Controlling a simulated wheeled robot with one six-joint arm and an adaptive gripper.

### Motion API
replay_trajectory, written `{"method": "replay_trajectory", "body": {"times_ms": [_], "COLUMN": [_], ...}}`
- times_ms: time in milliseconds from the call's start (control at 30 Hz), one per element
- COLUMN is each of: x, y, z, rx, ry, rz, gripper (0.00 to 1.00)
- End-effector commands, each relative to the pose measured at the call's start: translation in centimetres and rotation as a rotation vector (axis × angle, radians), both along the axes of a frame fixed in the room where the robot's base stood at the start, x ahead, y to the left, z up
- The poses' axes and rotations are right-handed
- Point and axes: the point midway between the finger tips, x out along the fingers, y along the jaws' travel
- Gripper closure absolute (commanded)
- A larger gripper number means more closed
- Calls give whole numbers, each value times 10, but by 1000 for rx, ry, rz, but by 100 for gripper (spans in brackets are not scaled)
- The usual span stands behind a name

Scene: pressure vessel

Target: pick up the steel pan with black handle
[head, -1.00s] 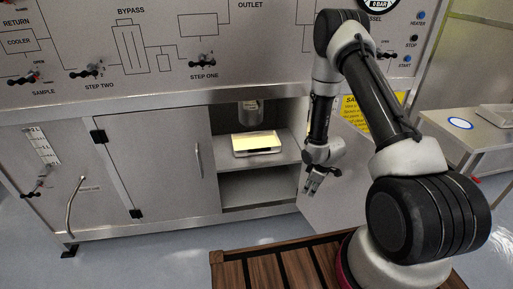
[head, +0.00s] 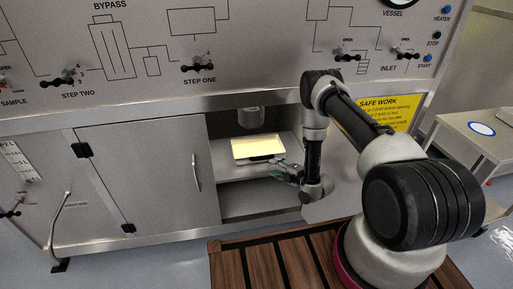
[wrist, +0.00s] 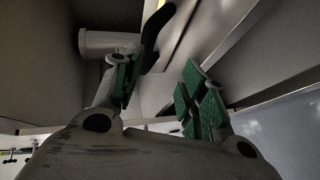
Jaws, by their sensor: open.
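The steel pan (head: 236,157) sits on the cabinet's upper shelf, with a bright pale-yellow surface inside it. Its black handle (head: 262,159) shows as a dark strip on the near side. My gripper (head: 280,171) is at the cabinet opening, just in front of and below the pan, with its jaws apart and empty. In the wrist view my gripper (wrist: 158,85) has its green-padded fingers spread. A curved black handle (wrist: 155,35) shows beyond the left finger, close to it; I cannot tell whether they touch. Most of the pan is cut off there.
A metal outlet pipe (head: 250,119) hangs above the pan; it also shows in the wrist view (wrist: 105,42). The left cabinet door (head: 150,180) is shut. The lower shelf (head: 258,198) looks empty. A side table (head: 480,145) stands at the right.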

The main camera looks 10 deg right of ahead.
Motion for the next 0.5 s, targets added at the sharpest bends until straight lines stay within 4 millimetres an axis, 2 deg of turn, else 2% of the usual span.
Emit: {"method": "replay_trajectory", "body": {"times_ms": [133, 500], "x": [7, 46], "y": [7, 40], "z": [9, 4], "rx": [-6, -6], "ry": [-95, -101], "rz": [13, 16], "gripper": [57, 57]}}
